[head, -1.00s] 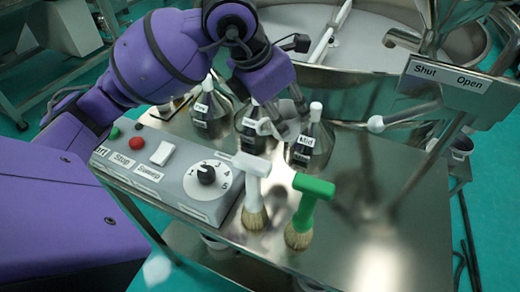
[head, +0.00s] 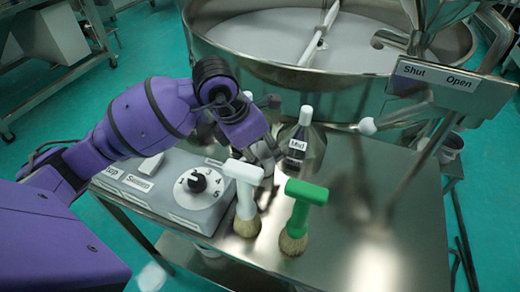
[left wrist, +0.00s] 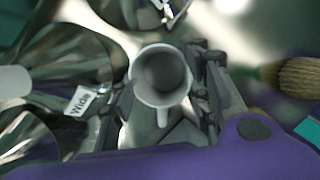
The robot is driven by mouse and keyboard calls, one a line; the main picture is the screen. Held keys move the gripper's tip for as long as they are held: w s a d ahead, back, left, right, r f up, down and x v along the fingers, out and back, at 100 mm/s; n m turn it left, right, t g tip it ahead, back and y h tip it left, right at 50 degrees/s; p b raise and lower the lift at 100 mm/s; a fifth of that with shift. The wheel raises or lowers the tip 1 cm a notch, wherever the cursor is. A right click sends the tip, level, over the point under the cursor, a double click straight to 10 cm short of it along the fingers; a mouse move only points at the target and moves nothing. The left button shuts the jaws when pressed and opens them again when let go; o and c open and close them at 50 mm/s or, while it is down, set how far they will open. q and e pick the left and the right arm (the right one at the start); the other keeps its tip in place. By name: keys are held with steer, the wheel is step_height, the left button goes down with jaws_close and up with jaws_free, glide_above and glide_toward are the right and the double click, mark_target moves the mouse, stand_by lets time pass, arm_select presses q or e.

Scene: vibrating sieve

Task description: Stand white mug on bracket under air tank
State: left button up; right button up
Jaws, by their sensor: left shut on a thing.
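A white mug (left wrist: 162,78) sits between the two fingers of my left gripper (left wrist: 160,92), which is shut on it. In the left wrist view I look down into its open top, and its handle points toward the bottom of the picture. In the head view my left gripper (head: 264,152) is over the steel table, just behind the white brush and left of the "Mid" flask. There the mug is mostly hidden by the gripper and the brush. I cannot make out the bracket or the air tank. My right gripper is not in view.
A white brush (head: 246,195) and a green brush (head: 300,212) stand close in front. The "Mid" flask (head: 301,145) is close by, and a "Wide" flask (left wrist: 70,75) lies left in the wrist view. The control box (head: 185,190) is left. The steel table (head: 375,215) is clear at right.

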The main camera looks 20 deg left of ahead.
arm_select(q)
steer(key=shift+f, duration=0.2)
steer(key=o, duration=1.3)
steer(key=shift+r, duration=0.1)
